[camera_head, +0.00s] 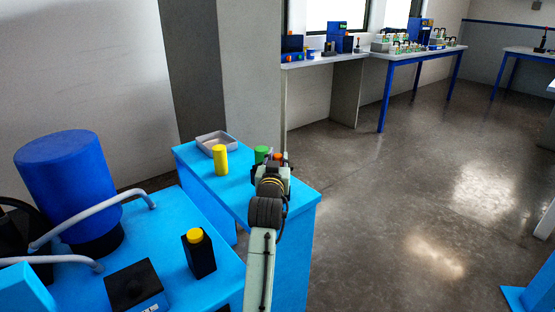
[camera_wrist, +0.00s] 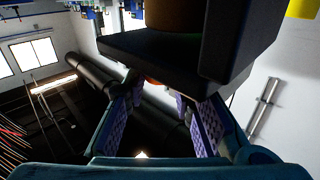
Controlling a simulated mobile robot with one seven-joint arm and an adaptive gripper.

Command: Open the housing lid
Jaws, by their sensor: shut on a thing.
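My gripper (camera_head: 277,164) is over the light-blue bench, beside a green cylinder (camera_head: 261,152) that it partly covers. A small orange thing (camera_head: 279,156) shows at its tip. In the wrist view, the two purple-padded fingers (camera_wrist: 164,98) stand apart, with an orange sliver (camera_wrist: 153,82) between them, under a dark block (camera_wrist: 165,48). The gripper is shut on this orange thing, whose shape is mostly hidden. I cannot tell for sure which part is the housing lid. A black housing with a yellow cap (camera_head: 198,256) stands at the lower left, apart from my gripper.
A yellow cylinder (camera_head: 221,160) and a grey tray (camera_head: 213,140) are on the bench (camera_head: 293,205). A large blue drum (camera_head: 68,185), grey curved pipes (camera_head: 105,212) and a black-topped box (camera_head: 134,284) crowd the left.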

